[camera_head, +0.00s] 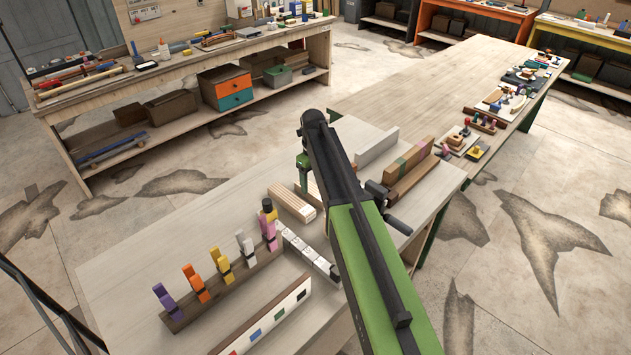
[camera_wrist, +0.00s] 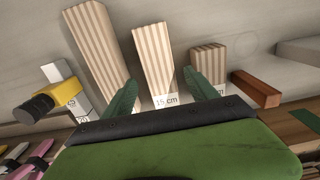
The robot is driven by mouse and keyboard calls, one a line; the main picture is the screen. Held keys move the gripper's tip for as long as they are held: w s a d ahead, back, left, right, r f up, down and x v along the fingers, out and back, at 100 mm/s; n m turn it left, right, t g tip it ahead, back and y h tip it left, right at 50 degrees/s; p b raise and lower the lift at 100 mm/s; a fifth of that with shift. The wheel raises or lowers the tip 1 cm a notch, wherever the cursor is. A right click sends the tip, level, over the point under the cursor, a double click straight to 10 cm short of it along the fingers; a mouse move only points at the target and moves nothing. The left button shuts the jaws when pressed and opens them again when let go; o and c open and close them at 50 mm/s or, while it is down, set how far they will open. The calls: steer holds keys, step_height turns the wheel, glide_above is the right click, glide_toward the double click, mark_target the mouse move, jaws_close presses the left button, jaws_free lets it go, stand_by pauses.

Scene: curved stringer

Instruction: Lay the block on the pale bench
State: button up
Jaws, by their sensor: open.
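My gripper (camera_wrist: 161,78) is open, its two green fingers apart. Between them in the wrist view lies a striped beige block (camera_wrist: 155,55) with a "15 cm" label at its near end; I cannot tell whether the fingers touch it. A longer striped block (camera_wrist: 98,45) lies left of it and a shorter one (camera_wrist: 208,58) right. In the head view my gripper (camera_head: 303,165) is low over the pale bench (camera_head: 140,260), partly hidden by my arm. A striped block (camera_head: 292,203) shows left of my arm. Which block the task means is unclear.
A reddish-brown bar (camera_wrist: 256,89) lies to the right. A grey bar (camera_head: 377,148) and a brown bar (camera_head: 410,170) lie beyond my arm. The bench's left part is clear.

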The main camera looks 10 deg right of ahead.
mark_target(313, 189)
step_height(313, 189, up, 8)
steer(key=p, duration=0.6)
steer(key=shift+f, duration=0.1)
